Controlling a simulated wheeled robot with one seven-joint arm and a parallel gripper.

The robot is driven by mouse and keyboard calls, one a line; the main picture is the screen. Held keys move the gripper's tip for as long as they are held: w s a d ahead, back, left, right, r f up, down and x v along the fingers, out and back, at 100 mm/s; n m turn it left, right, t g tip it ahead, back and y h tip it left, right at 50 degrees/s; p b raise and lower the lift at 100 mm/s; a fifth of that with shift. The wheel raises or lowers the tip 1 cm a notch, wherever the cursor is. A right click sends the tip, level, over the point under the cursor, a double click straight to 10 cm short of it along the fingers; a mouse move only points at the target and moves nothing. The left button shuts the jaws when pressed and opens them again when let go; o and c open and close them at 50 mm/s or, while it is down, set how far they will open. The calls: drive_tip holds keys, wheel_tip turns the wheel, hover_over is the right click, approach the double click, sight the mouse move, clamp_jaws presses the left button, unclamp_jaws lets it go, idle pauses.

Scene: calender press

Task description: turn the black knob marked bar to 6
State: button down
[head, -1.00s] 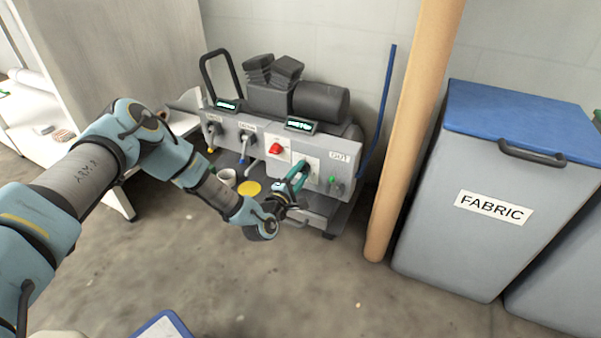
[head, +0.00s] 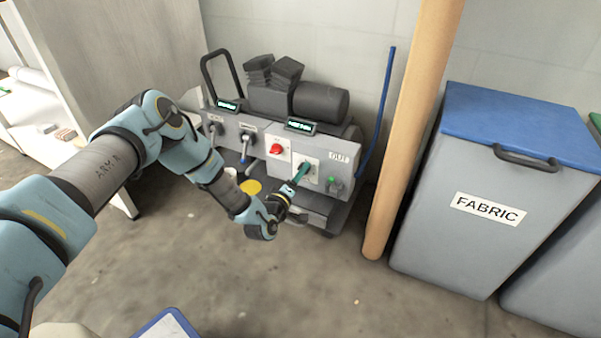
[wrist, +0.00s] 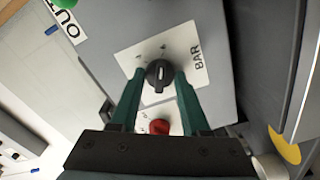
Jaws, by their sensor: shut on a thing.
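The black knob (wrist: 158,74) sits on a white plate marked BAR (wrist: 200,62) on the press front, seen in the wrist view. A light pointer line runs across the knob. The scale figures are too small to read. My gripper (wrist: 160,80) has its two green fingers on either side of the knob, shut on it. In the head view my gripper (head: 300,173) reaches the front of the grey press (head: 264,160) and hides the knob.
A red knob (head: 277,148) is just left of my gripper, and a green button (head: 332,181) is to its right. A cardboard tube (head: 405,130) and a FABRIC bin (head: 470,250) stand on the right. Open floor lies in front.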

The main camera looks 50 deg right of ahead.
drive_tip(key=shift+m, duration=0.3)
drive_tip(key=shift+c, duration=1.9)
unclamp_jaws()
drive_tip(key=p+v, duration=0.3)
drive_tip(key=v, duration=0.8)
